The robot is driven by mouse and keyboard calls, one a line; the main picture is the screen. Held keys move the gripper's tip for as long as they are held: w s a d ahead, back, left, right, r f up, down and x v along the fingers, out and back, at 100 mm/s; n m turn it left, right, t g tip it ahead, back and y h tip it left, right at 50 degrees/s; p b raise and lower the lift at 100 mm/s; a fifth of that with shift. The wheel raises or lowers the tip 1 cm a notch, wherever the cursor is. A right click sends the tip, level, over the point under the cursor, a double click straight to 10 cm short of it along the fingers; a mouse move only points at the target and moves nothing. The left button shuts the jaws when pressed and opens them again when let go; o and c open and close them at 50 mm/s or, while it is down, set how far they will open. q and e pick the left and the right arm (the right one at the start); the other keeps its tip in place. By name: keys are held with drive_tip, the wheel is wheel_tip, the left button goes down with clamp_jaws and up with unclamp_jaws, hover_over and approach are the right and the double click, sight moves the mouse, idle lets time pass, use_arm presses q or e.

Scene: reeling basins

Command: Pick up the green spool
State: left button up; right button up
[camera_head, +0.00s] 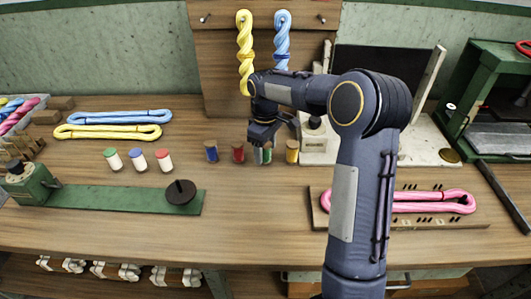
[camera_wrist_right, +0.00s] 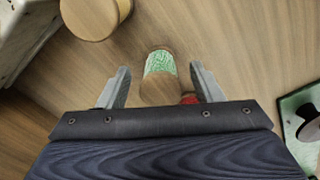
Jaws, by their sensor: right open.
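The green spool (camera_head: 266,156) stands on the wooden table in a row with other spools, partly hidden by my right gripper (camera_head: 265,146), which is right over it. In the right wrist view the green spool (camera_wrist_right: 160,63) has green thread and a wooden end, and lies between the two spread fingers of the gripper (camera_wrist_right: 160,88). Both fingers show a gap to it. The right gripper is open and holds nothing. My left gripper is not in view.
A blue spool (camera_head: 211,151) and a red spool (camera_head: 238,152) stand to the left, a yellow spool (camera_head: 292,151) to the right. Several white-bodied spools (camera_head: 137,159) stand further left, one green-topped. A pink skein (camera_head: 430,203) lies on a board at right. The table front is clear.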

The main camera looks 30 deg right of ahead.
drive_tip(key=shift+f, duration=0.6)
drive_tip(key=c, duration=1.1)
drive_tip(key=shift+r, duration=0.1)
